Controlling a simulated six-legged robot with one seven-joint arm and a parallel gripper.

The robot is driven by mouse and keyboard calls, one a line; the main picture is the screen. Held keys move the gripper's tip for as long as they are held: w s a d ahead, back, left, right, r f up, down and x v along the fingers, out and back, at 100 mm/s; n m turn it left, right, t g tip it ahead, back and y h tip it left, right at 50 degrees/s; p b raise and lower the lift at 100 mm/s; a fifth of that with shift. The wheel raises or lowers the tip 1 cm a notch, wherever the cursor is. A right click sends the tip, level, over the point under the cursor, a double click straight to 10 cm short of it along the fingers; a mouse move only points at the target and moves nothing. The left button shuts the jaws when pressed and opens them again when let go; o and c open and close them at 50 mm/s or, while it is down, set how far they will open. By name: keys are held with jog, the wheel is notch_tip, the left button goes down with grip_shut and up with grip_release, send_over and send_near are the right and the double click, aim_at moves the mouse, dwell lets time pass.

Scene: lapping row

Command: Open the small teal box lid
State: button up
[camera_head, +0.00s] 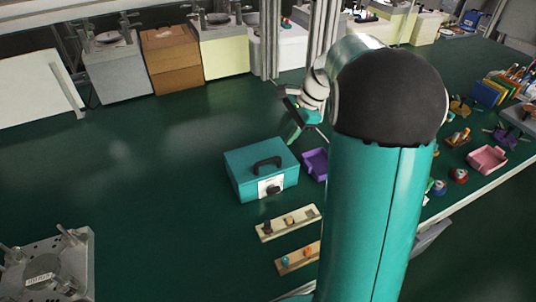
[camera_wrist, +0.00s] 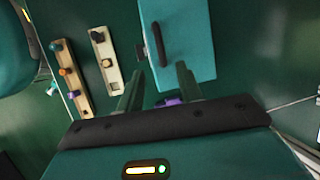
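The small teal box (camera_head: 245,175) stands on the green bench in the middle of the head view, its lid down. In the head view my gripper (camera_head: 302,122) is behind and to the right of the box, above the bench.
A purple tray (camera_head: 315,163) is right of the box, partly hidden by my arm. Two pegged strips (camera_head: 288,222) (camera_head: 298,258) lie in front. A metal fixture (camera_head: 48,268) is at the lower left. Boxes line the back. The bench left of the box is clear.

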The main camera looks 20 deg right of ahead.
aim_at(269, 159)
jog(key=x, duration=1.1)
jog(key=shift+f, duration=0.1)
grip_shut()
